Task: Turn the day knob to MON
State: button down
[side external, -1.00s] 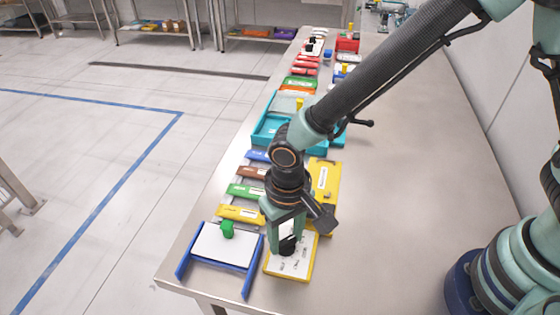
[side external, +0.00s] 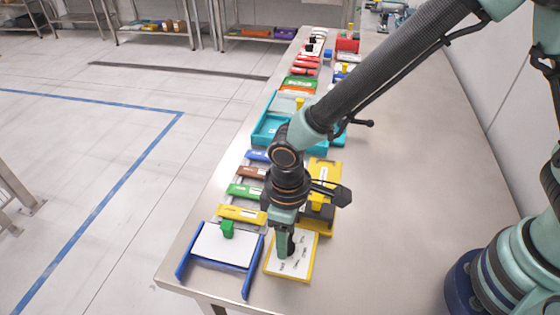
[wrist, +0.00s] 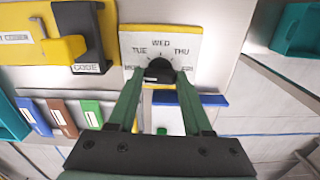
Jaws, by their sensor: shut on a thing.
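The day knob (wrist: 160,72) is black and round, on a white dial panel (wrist: 160,33) with a yellow edge. TUE, WED and THU are readable around it in the wrist view; the labels at its lower left and lower right are partly covered by my fingers. My gripper (wrist: 160,78) has a finger on each side of the knob and is shut on it. A small pale mark shows at the knob's lower left, but I cannot tell for sure where the knob points. In the side view my gripper (side external: 288,248) stands upright over the dial panel (side external: 300,268) and mostly hides the knob.
A blue-sided stand (side external: 222,246) with a green knob is close left of the dial. A yellow unit (side external: 322,172) marked CODE stands behind it. Coloured bars (side external: 245,190) and a teal tray (side external: 268,132) lie farther back. The table's right side (side external: 400,200) is clear.

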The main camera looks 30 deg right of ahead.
jog(key=shift+r+n, duration=0.1)
jog(key=shift+n, duration=0.3)
jog(key=shift+c, duration=1.6)
grip_release()
notch_tip(320, 180, up, 12)
jog(key=shift+d, duration=0.1)
